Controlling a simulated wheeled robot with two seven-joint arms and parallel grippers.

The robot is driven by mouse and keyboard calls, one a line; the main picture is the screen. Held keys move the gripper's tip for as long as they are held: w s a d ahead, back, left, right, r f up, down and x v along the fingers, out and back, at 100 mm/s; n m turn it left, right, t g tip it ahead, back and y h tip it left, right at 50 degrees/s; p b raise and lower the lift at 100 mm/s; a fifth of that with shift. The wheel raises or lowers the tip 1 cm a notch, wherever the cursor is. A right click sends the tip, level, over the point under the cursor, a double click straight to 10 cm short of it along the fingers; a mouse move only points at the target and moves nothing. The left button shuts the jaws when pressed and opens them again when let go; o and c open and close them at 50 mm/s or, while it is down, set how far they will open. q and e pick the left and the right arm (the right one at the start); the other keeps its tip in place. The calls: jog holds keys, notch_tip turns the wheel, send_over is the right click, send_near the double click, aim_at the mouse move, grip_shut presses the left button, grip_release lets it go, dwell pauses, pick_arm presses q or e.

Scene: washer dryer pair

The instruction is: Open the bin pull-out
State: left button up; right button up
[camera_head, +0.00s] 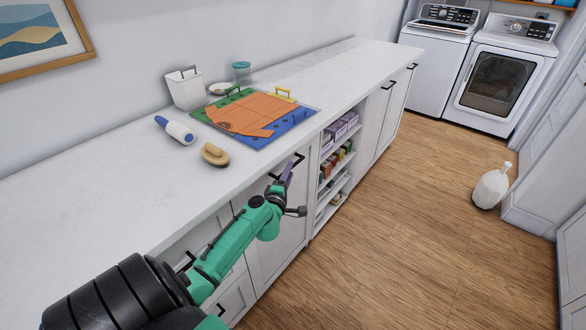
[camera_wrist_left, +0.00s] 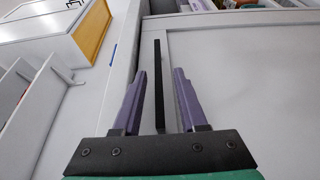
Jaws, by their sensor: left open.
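The bin pull-out is, as far as I can tell, the tall white front panel (camera_head: 278,250) under the counter, left of the open shelves. Its dark bar handle (camera_head: 299,158) is near the top edge, partly hidden by my left gripper (camera_head: 286,174). In the left wrist view the black handle (camera_wrist_left: 158,100) runs between the two purple fingers of my open left gripper (camera_wrist_left: 160,72), with a gap showing on each side. The white panel (camera_wrist_left: 240,85) fills the right of that view and looks closed. My right gripper is not in view.
Open shelves (camera_head: 337,165) with small boxes adjoin the panel. The counter (camera_head: 90,205) holds a lint roller (camera_head: 176,130), a brush (camera_head: 215,154), a colourful mat (camera_head: 290,118) and a white bin (camera_head: 186,90). A white jug (camera_head: 491,187) stands on the otherwise clear wooden floor (camera_head: 400,250).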

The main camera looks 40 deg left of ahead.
pick_arm(q)
jog(key=shift+x, duration=1.45)
jog(key=shift+r, duration=0.1)
grip_shut()
